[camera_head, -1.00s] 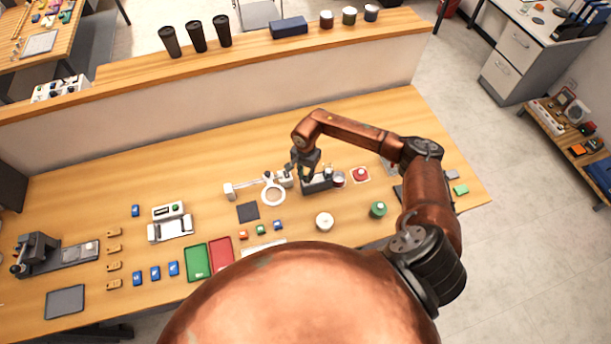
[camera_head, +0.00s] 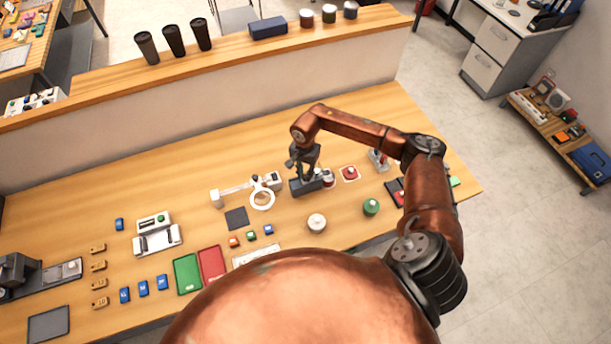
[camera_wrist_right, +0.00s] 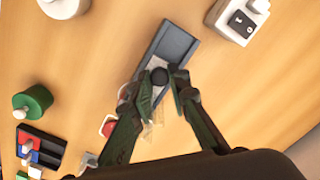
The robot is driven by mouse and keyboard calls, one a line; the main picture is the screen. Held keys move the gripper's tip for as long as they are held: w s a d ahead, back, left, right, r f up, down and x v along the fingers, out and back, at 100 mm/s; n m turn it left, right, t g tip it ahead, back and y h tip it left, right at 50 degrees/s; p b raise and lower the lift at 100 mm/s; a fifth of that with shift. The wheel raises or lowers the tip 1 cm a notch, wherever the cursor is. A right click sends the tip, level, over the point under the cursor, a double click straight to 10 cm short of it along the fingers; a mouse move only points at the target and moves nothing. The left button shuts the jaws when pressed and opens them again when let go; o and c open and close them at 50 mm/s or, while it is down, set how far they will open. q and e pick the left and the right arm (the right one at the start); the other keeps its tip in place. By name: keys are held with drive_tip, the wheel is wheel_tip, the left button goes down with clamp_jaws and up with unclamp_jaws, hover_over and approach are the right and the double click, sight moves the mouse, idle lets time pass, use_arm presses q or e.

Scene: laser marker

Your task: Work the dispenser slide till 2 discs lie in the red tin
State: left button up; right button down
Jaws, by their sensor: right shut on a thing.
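The dispenser (camera_head: 304,188) is a dark grey block on the bench, seen also in the right wrist view (camera_wrist_right: 172,45) as a long grooved rail. My right gripper (camera_head: 305,166) is over it, fingers pointing down. In the right wrist view my gripper (camera_wrist_right: 168,80) is shut on the round black knob (camera_wrist_right: 158,76) of the slide (camera_wrist_right: 154,64). A small red tin (camera_head: 328,181) stands at the dispenser's right end. Red shows partly behind a finger in the right wrist view. The tin's inside and any discs are too small to tell. My left gripper is out of view.
A white lidded jar (camera_head: 317,223) and a green one (camera_head: 371,206) stand in front. The bench behind is clear.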

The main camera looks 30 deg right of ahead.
drive_tip(key=c, duration=1.8)
unclamp_jaws()
drive_tip(key=shift+d, duration=0.2)
drive_tip(key=shift+s, duration=0.1)
drive_tip(key=shift+r, duration=4)
